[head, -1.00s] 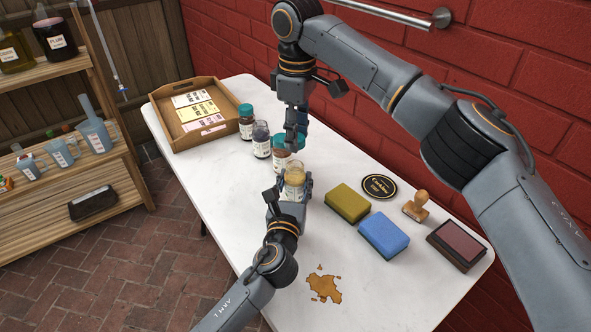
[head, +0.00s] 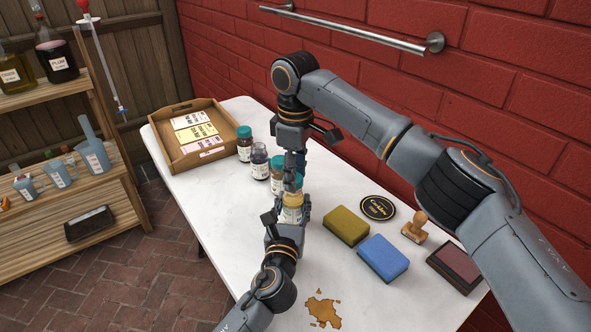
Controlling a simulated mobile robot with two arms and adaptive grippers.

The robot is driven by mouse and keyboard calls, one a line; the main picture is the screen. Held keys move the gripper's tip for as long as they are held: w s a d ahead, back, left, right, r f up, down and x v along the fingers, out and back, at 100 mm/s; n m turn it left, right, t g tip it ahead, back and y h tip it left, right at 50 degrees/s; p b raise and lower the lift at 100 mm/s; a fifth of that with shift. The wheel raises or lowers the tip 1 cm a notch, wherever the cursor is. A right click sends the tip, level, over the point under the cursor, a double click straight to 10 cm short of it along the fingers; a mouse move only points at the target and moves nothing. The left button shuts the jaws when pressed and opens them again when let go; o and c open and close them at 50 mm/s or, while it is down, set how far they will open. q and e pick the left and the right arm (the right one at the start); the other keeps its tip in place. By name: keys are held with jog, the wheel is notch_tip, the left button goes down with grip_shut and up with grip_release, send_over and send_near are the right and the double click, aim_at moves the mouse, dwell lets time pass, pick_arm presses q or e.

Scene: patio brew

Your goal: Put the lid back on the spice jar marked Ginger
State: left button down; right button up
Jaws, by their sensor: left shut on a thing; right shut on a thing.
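A glass spice jar (head: 291,214) with yellowish contents and a pale label stands upright on the white table (head: 232,232). The label is too small to read. My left gripper (head: 291,222) is shut on the jar's body from the near side. My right gripper (head: 294,186) points down directly over the jar's mouth and is shut on a teal lid (head: 298,180), mostly hidden by the fingers. Whether the lid touches the rim, I cannot tell.
A wooden tray (head: 160,150) with cards is at the back left. A green sponge (head: 346,227), blue sponge (head: 383,259), black coaster (head: 378,207), stamp (head: 415,229) and ink pad (head: 455,267) lie right. A brown spill (head: 322,311) is in front.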

aim_at(293, 205)
jog(key=shift+f, duration=0.55)
jog(key=shift+f, duration=0.55)
dwell(0.3)
